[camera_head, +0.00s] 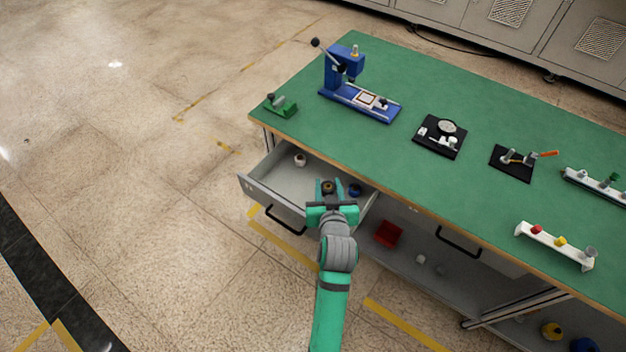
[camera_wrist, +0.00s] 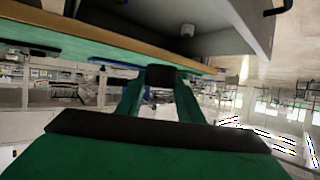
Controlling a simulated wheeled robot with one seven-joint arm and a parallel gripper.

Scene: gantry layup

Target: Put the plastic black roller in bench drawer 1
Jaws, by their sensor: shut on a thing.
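My gripper (camera_head: 328,188) is shut on a small dark roller. In the wrist view the black roller (camera_wrist: 161,75) sits between the two green fingertips (camera_wrist: 159,82). In the head view it shows as a dark, brownish round end (camera_head: 328,187). The left bench drawer (camera_head: 253,186) is pulled open. My gripper appears over its right part in the head view, but its height above the drawer floor is hard to tell. A white roller (camera_head: 300,159) and a blue one (camera_head: 355,190) show inside. My arm hides part of the drawer front.
The green bench top (camera_head: 400,165) carries a blue press (camera_head: 345,85), a green fixture (camera_head: 282,106), black mats (camera_head: 440,137) and a white rack (camera_head: 553,247). A second drawer (camera_head: 480,256) is shut. A red bin (camera_head: 388,234) stands on the lower shelf. The floor at left is clear.

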